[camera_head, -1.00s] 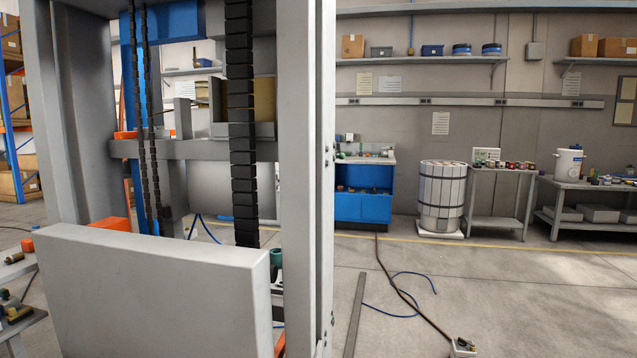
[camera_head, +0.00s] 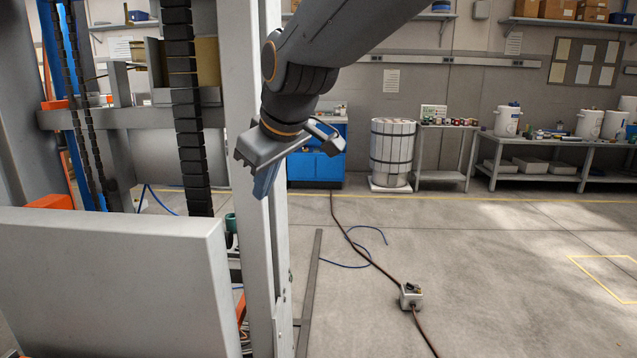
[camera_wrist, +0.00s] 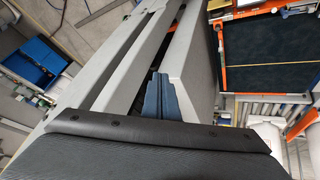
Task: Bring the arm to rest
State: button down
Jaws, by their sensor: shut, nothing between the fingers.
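My gripper (camera_head: 262,190) hangs from my dark grey arm, which comes in from the top of the head view. It points downward, with its blue-grey fingers together and nothing between them. The fingers overlap a grey upright post in the head view. I cannot tell how close they are to it. In the wrist view the closed fingers (camera_wrist: 165,96) show at the middle, against grey beams.
A grey frame (camera_head: 110,285) with black chains fills the left. A strapped drum (camera_head: 392,153) stands by the wall between a blue workbench (camera_head: 319,165) and tables. A small box (camera_head: 411,296) with a cable lies on otherwise mostly open floor at right.

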jog(key=s+d+f+m+g+h, duration=0.1)
jog(key=s+d+f+m, duration=0.2)
jog(key=d+f, duration=0.3)
jog(key=s+d+f+m+g+h+p, duration=0.1)
jog(key=s+d+f, duration=0.4)
jog(key=d, duration=0.6)
jog(key=s+d+f+m+g+h+p, duration=0.1)
jog(key=s+d+f+m, duration=0.3)
jog(key=d+f, duration=0.4)
jog(key=shift+d+m+g+h, duration=0.4)
jog(key=shift+m+g, duration=0.2)
jog(key=shift+g, duration=0.2)
jog(key=c, duration=2.3)
grip_release()
jog(key=s+d+f+m+g, duration=0.1)
jog(key=s+d+f+m, duration=0.1)
jog(key=s, duration=0.4)
jog(key=shift+d+f, duration=0.5)
jog(key=shift+d, duration=0.4)
jog(key=o, duration=0.6)
jog(key=shift+s+d+f, duration=0.1)
jog(key=shift+s, duration=0.1)
